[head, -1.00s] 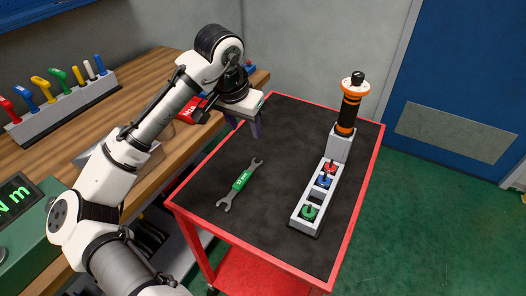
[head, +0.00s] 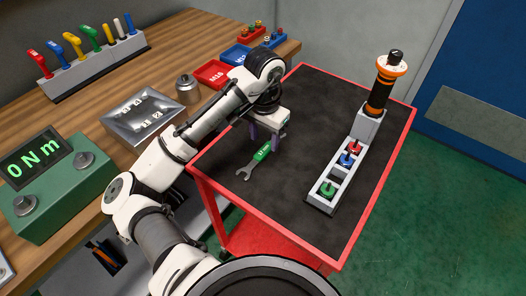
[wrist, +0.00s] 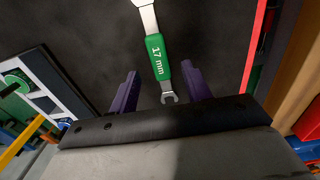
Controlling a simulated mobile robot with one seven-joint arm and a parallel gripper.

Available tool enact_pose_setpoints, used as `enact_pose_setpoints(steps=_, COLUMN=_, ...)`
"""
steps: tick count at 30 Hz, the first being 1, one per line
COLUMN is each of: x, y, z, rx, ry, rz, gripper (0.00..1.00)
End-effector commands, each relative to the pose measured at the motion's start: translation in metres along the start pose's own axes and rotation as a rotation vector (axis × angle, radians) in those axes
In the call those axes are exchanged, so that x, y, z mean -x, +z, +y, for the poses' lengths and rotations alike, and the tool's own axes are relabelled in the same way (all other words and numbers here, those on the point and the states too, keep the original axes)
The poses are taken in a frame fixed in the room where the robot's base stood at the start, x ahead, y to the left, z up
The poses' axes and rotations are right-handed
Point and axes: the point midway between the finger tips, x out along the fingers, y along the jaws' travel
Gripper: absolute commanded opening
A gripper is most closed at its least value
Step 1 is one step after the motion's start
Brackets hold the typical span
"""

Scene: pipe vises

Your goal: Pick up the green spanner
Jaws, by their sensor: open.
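The green spanner (head: 261,154) lies flat on the black top of the red cart; its upper end is hidden behind my gripper in the head view. In the wrist view the spanner (wrist: 158,56) has a green grip marked "17 mm" and grey open ends. The nearer end sits between my fingers as seen there, with the grip beyond them. My gripper (head: 263,143) is open and empty, pointing down over the spanner's upper part. In the wrist view the purple fingers of my gripper (wrist: 161,92) stand on either side of the spanner. I cannot tell their exact height above it.
A grey holder (head: 330,187) with green, blue and red pieces stands right of the spanner, with an orange-black tool (head: 383,85) upright behind it. A wooden bench (head: 165,60) with trays, coloured-handled tools and a torque readout (head: 38,157) borders the cart's left.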

Motion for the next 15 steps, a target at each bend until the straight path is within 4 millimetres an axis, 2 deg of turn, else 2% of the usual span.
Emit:
enact_pose_setpoints(steps=6, x=-0.029, y=0.001, z=0.001, rx=0.001, ry=0.001, rz=-0.001, gripper=0.48)
enact_pose_setpoints(steps=15, x=-0.035, y=0.001, z=0.001, rx=0.0, ry=0.0, rz=0.0, gripper=0.48)
